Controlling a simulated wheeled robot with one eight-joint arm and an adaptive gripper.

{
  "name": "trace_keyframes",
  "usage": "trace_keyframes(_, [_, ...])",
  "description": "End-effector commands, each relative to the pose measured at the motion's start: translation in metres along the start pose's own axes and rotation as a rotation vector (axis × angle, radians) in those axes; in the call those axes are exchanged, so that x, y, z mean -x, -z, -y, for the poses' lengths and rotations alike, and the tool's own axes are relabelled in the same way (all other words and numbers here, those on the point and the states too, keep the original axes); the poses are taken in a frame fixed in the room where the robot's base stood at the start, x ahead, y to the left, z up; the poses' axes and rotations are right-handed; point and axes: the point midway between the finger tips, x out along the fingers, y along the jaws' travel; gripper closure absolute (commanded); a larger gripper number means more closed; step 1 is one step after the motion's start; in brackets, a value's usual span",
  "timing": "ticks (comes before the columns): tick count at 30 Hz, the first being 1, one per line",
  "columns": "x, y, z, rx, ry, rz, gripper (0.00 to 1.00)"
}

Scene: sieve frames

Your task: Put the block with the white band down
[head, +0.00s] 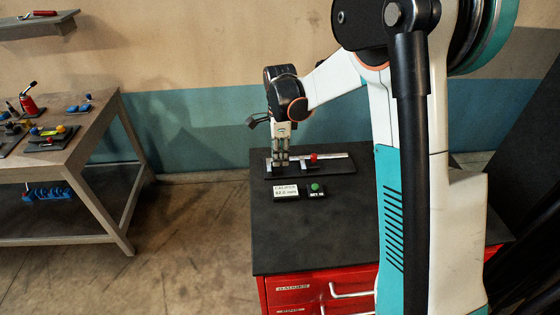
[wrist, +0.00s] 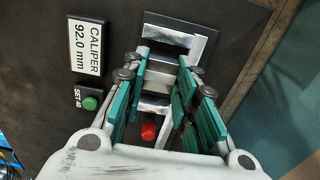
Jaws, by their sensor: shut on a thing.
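My gripper (head: 282,161) is low over the caliper, between its two silver jaws. The caliper (head: 335,157) has a silver rail on a black base and a red knob (head: 313,158) right of my gripper. The knob also shows between the fingers in the wrist view (wrist: 148,132).
A sign (wrist: 87,47) reads "CALIPER 92.0 mm". A green button (head: 315,187) marked SET 40 is beside it. The dark top of the red cabinet (head: 310,235) is clear in front. A wooden bench (head: 95,130) with small tools stands apart at left.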

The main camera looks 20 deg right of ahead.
Motion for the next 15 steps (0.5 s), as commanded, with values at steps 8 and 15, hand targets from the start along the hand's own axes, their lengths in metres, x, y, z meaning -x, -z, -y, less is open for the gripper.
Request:
trace_keyframes(8, [-0.03, 0.0, 0.0, 0.0, 0.0, 0.0, 1.0])
trace_keyframes(15, [-0.031, 0.0, 0.0, 0.0, 0.0, 0.0, 1.0])
